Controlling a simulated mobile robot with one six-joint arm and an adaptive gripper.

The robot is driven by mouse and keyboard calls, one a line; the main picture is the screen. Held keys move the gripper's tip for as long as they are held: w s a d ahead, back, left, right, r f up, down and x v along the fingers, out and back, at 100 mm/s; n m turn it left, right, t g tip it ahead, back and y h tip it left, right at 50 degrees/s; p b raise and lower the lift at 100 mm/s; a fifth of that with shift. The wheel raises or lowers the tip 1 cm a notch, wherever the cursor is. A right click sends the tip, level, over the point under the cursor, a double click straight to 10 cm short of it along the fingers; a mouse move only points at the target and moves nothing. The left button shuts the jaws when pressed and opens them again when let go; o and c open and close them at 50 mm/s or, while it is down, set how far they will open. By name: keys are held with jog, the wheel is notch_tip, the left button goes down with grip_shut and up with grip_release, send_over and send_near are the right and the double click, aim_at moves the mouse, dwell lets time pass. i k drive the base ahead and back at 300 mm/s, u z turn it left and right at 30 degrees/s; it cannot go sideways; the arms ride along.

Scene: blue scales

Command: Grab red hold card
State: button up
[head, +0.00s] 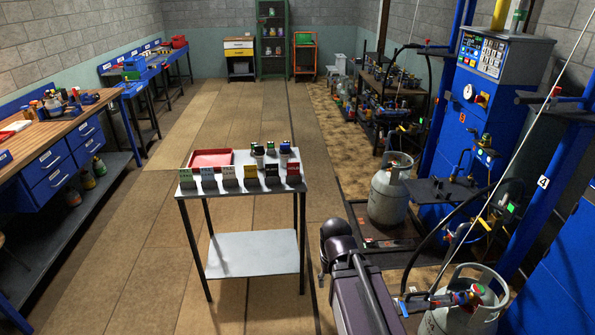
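A small grey table (240,188) stands in the middle of the floor. Several small cards in dark holders stand in a row along its front edge. The red card (293,170) is at the right end of the row, next to a dark one (271,171); a yellow card (250,171) is further left. Any writing is too small to read. My dark arm rises at the lower middle, right of the table. What shows of my gripper (322,275) is a dark tip beside the table's right legs, below and apart from the red card. Its fingers are mostly hidden.
A red tray (210,158) and several small bottles (270,152) stand behind the cards. A grey gas cylinder (389,190) and blue filling machine are at right; another cylinder (470,300) is nearer. A workbench (60,125) runs along the left. The floor left of the table is clear.

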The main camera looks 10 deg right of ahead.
aim_at(293, 169)
jog(key=i, duration=0.3)
jog(key=z, duration=0.4)
jog(key=k, duration=0.15)
jog(key=u, duration=2.75)
jog(key=i, duration=0.8)
